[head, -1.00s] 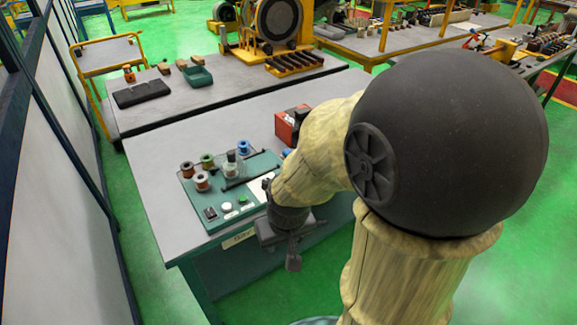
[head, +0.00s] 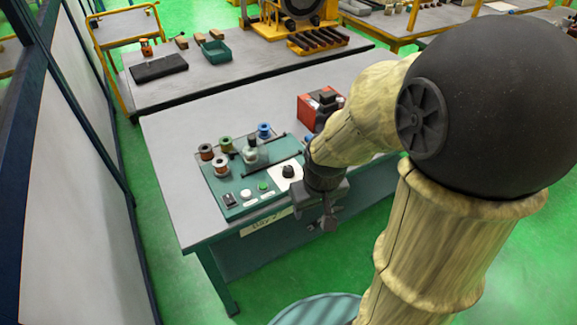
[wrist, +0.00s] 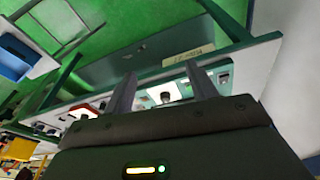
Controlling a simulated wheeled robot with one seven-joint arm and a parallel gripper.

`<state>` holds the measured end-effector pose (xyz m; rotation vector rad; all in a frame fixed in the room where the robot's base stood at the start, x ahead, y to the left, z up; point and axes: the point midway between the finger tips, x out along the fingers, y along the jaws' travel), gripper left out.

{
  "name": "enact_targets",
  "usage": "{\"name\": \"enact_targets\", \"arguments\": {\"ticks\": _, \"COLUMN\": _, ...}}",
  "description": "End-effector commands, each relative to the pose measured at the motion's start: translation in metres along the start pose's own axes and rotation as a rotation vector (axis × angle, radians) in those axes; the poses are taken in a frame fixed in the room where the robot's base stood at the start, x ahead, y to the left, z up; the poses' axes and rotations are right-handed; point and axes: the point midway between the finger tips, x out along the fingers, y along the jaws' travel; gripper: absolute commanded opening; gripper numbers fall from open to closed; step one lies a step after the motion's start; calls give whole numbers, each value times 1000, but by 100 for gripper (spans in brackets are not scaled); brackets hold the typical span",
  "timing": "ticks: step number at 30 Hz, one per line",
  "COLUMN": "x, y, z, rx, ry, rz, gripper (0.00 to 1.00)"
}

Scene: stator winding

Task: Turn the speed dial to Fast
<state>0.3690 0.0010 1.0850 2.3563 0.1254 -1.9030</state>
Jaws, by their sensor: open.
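The speed dial is a black knob (head: 288,171) on a white plate on the green control panel (head: 222,190), near the front edge of the table. The plate's lettering is too small to read. In the wrist view a dark knob (wrist: 166,97) on a white plate shows between my two fingers, beyond their tips. My gripper (head: 328,222) hangs at the table's front edge, right of and nearer than the dial, apart from it. It also shows in the wrist view (wrist: 160,85), its fingers apart with nothing between them.
A red box (head: 312,108) stands behind. The table's left side (head: 175,170) is clear.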

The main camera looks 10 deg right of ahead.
Motion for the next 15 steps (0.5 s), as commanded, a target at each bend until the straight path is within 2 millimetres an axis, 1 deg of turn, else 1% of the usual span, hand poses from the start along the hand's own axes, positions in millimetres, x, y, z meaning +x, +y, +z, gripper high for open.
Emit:
{"name": "enact_targets", "arguments": {"ticks": 1, "x": 0, "y": 1, "z": -16, "rx": -75, "ry": -11, "rz": 1, "gripper": 57}}
{"name": "enact_targets", "arguments": {"ticks": 5, "x": 3, "y": 0, "z": -62, "rx": -350, "ry": -49, "rz": -7, "gripper": 57}}
{"name": "enact_targets", "arguments": {"ticks": 6, "x": 5, "y": 0, "z": -78, "rx": -445, "ry": -62, "rz": -11, "gripper": 57}}
{"name": "enact_targets", "arguments": {"ticks": 8, "x": 8, "y": 0, "z": -100, "rx": -585, "ry": -81, "rz": -22, "gripper": 57}}
{"name": "enact_targets", "arguments": {"ticks": 9, "x": 10, "y": 1, "z": -114, "rx": -676, "ry": -92, "rz": -30, "gripper": 57}}
{"name": "enact_targets", "arguments": {"ticks": 15, "x": 21, "y": 6, "z": -182, "rx": -1110, "ry": -129, "rz": -85, "gripper": 57}}
